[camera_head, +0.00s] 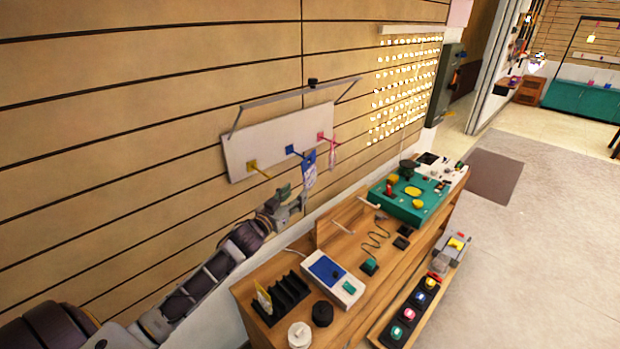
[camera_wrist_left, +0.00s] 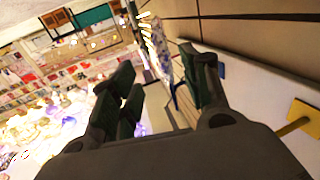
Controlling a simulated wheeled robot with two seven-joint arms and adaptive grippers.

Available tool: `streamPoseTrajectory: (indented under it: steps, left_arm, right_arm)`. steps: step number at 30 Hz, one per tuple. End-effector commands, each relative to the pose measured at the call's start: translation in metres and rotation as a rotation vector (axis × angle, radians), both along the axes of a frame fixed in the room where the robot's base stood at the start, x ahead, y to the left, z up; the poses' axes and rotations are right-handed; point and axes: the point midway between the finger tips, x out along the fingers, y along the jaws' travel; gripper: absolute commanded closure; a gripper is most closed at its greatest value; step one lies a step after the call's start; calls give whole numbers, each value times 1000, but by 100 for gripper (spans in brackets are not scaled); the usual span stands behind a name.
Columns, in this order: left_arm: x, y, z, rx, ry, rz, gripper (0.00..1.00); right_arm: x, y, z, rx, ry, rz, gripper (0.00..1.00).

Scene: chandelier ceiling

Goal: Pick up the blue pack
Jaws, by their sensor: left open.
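The blue pack (camera_head: 309,174) hangs from the blue hook (camera_head: 291,150) in the middle of a white wall panel (camera_head: 240,150). My left gripper (camera_head: 298,196) is below and slightly left of the pack, near the wall. In the left wrist view, the fingers of my left gripper (camera_wrist_left: 160,75) are apart with nothing held between them. A hanging pack, pale with blue (camera_wrist_left: 159,48), shows just beyond the fingertips, partly hidden by the right-hand finger; it appears to be the blue pack. My right gripper is not in view.
A yellow hook (camera_head: 259,168) is left of the blue one. A pink pack (camera_head: 333,155) hangs from a pink hook to the right. Below stands a wooden workbench (camera_head: 285,262) with a black rack, a blue-and-white device (camera_head: 333,278) and a green board (camera_head: 408,205).

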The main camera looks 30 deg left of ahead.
Motion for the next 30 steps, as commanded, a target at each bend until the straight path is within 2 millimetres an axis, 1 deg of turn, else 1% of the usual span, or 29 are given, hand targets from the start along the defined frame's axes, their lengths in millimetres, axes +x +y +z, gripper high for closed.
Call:
streamPoseTrajectory:
  steps: [9,21,25,30]
  left_arm:
    - [22,-1,1,0,-2,0,54]
    - [48,-4,1,-2,-2,0,54]
    - [53,-4,0,-1,-1,0,54]
    - [56,-4,0,-1,-1,0,54]
  right_arm:
    - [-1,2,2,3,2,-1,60]
    - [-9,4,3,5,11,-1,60]
    - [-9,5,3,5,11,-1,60]
    - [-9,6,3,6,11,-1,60]
